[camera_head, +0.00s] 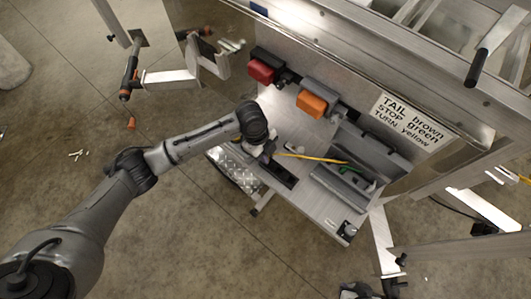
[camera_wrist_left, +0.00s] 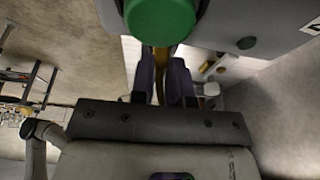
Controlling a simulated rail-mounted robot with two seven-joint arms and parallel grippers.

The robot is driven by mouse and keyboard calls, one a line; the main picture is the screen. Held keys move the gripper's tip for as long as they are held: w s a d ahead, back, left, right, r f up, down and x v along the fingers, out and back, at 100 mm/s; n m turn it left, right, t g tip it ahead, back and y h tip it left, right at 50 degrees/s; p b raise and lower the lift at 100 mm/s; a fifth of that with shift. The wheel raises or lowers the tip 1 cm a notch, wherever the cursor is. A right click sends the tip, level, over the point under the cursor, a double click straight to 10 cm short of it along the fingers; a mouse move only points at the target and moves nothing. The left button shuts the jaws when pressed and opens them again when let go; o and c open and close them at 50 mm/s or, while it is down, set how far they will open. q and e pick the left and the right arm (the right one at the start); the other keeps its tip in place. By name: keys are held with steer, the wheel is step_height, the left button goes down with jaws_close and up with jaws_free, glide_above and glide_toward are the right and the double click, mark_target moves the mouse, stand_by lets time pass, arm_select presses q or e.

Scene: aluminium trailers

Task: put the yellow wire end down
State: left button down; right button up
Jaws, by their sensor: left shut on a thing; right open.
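The yellow wire (camera_head: 312,157) runs across the metal work shelf (camera_head: 305,190) in the head view, from my left gripper to the grey block on the right. My left gripper (camera_head: 268,154) is shut on the wire's left end, low over the shelf; the arm partly hides the fingertips. In the left wrist view my left gripper's two fingers (camera_wrist_left: 162,82) stand close together with a yellow strip of the wire (camera_wrist_left: 161,58) between them. My right gripper (camera_head: 370,291) shows only in part at the bottom edge, away from the wire, open.
A grey clamp-like block (camera_head: 345,183) holds a green wire (camera_head: 372,186) too. A red lamp (camera_head: 261,70) and an orange lamp (camera_head: 311,104) are on the panel behind. A sign (camera_head: 408,120) reads TAIL brown, STOP green, TURN yellow. The shelf's front part is bare.

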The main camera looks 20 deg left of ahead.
arm_select(q)
steer(key=shift+f, duration=0.1)
steer(key=c, duration=1.1)
jaws_free()
